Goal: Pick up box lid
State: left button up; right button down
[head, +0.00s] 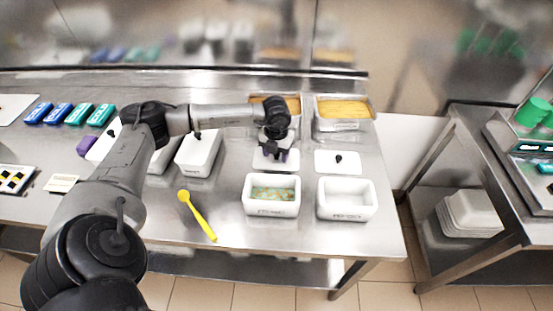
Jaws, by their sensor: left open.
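A white box lid (262,162) lies flat on the steel table behind the left open box. My left gripper (274,156) is over this lid with its fingers pointing down; the gripper covers the lid's middle, and I cannot tell if it touches. A second white lid (325,168) with a black knob (338,158) lies to the right. In front stand two open white boxes: the left box (272,208) holds something greenish-orange, and the right box (347,212) looks empty. My right gripper is not in view.
Behind are two metal trays with yellow contents, the right tray (343,124) clearer. A closed white box (198,155) stands left of the lids. A second steel table (490,172) is at the right.

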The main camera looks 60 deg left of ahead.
pick_arm(q)
jog(key=c, duration=1)
jog(key=shift+r, duration=0.1)
